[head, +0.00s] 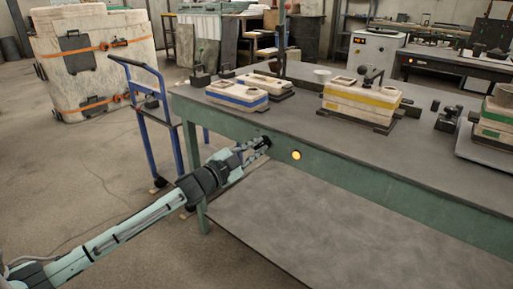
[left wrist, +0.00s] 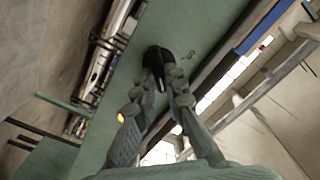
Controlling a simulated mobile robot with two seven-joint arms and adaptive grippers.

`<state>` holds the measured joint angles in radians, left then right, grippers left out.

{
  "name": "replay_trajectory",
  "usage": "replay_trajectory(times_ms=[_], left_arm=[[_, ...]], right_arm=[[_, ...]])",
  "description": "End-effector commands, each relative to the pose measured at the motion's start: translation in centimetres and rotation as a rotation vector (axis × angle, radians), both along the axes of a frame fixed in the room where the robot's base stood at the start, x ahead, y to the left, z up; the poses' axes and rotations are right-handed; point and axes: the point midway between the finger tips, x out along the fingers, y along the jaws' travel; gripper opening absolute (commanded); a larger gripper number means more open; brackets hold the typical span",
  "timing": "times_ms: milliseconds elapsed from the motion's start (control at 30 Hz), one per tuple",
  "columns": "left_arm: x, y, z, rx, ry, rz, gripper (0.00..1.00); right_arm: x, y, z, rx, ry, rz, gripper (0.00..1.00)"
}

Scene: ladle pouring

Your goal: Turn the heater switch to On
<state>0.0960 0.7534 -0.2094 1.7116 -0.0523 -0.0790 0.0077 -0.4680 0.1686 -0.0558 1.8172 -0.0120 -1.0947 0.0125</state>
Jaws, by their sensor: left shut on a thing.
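The heater switch is a black knob (head: 266,141) on the front face of the green workbench, near its left end. It also shows in the left wrist view (left wrist: 156,54), with small dark lettering beside it that I cannot read. My left gripper (head: 257,147) reaches the knob from the front left. In the left wrist view its two fingers (left wrist: 165,72) are closed around the knob. An orange-yellow lamp (head: 296,155) glows on the bench front to the right of the knob. It also shows in the left wrist view (left wrist: 121,117). My right gripper is not in view.
On the bench top (head: 300,112) stand a blue-banded mould (head: 237,95), a yellow-banded mould (head: 361,104) and a green-banded one (head: 496,117). A blue trolley (head: 147,118) stands close left of my arm. Open floor lies at the front left.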

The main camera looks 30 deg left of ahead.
Motion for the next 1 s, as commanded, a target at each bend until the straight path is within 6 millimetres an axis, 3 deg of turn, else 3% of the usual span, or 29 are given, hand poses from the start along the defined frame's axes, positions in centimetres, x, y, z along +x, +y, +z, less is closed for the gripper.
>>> replay_trajectory(times_ms=[67, 100, 267, 667, 1000], left_arm=[[0.0, 0.0, 0.1, 0.003, -0.002, -0.001, 0.0], [0.0, 0.0, 0.1, 0.003, -0.002, -0.001, 0.13], [0.0, 0.0, 0.1, 0.002, -0.001, -0.001, 0.32], [-0.8, 0.2, -0.1, 0.0, 0.001, 0.0, 0.32], [-6.8, 1.3, -0.2, 0.0, 0.004, 0.0, 0.32]], right_arm=[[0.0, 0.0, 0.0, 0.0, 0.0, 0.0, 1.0], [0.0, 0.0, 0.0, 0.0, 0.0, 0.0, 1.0], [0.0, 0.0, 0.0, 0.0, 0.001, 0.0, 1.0], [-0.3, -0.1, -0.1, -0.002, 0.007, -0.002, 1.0], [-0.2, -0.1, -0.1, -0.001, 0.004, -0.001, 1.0]])
